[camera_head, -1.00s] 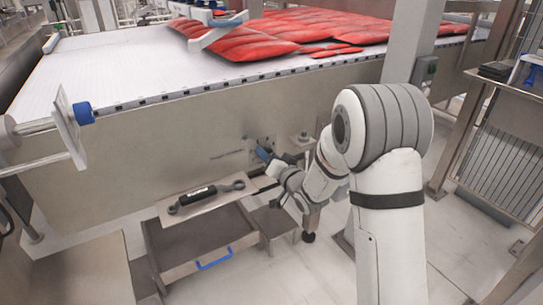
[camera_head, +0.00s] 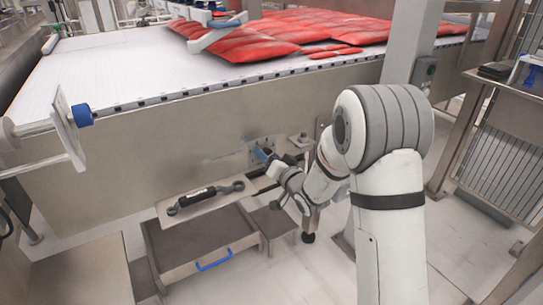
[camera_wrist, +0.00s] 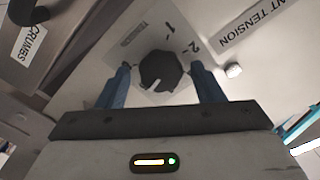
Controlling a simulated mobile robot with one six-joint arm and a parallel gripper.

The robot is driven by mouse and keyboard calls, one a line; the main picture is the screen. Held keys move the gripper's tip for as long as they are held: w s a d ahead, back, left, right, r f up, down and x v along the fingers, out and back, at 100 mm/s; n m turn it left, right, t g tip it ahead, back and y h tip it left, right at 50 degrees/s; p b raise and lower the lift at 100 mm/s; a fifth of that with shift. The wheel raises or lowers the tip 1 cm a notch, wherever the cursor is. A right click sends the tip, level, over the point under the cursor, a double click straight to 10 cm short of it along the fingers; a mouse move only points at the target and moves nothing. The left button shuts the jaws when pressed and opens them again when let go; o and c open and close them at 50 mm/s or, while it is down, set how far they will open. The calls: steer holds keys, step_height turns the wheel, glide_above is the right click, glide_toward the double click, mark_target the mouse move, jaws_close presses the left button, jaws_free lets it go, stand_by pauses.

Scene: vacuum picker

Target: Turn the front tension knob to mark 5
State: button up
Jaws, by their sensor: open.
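The front tension knob (camera_wrist: 160,70) is dark and many-sided, with a white pointer toward the lower left in the wrist view. It sits on a pale plate (camera_wrist: 140,35) with the numbers 1 and 2 readable; other marks are hidden or too unclear to read. A label beside it (camera_wrist: 265,20) reads "NT TENSION", its start cut off. My gripper (camera_wrist: 160,66) is open, with one blue finger on each side of the knob and a gap visible at each side. In the head view my gripper (camera_head: 263,155) is at the machine's side panel and hides the knob.
A "CRUMBS" label (camera_wrist: 34,45) and a dark rounded part (camera_wrist: 30,10) lie at the wrist view's left. Below the panel are a shelf with a wrench-like tool (camera_head: 205,195) and a drawer with a blue handle (camera_head: 214,261). Red packs (camera_head: 250,40) lie on the white conveyor (camera_head: 130,65).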

steer(key=p+v, duration=0.1)
steer(key=v, duration=0.6)
steer(key=shift+s+d, duration=0.15)
steer(key=shift+s, duration=0.05)
steer(key=s+d+r+g+h+p, duration=0.2)
steer(key=s+d+r+h+p, duration=0.15)
steer(key=d+r+p, duration=0.4)
steer(key=s+d+r+g+h+p, duration=0.2)
steer(key=d+r+h+p, duration=0.25)
steer(key=r+p, duration=0.6)
steer(key=s+d+r+g+h+p, duration=0.1)
steer(key=s+r+g+p, duration=0.3)
steer(key=s+r+p, duration=0.3)
steer(key=s+d+r+g+h+p, duration=0.1)
steer(key=s+r+g+p, duration=0.3)
steer(key=s+r, duration=0.6)
steer(key=s+d+p, duration=0.1)
steer(key=s+p, duration=0.1)
steer(key=s, duration=0.5)
steer(key=shift+d+r+n+p, duration=0.2)
steer(key=shift+r+n+p, duration=0.1)
steer(key=shift+r+p, duration=0.1)
steer(key=shift+w, duration=0.1)
steer(key=shift+c, duration=0.3)
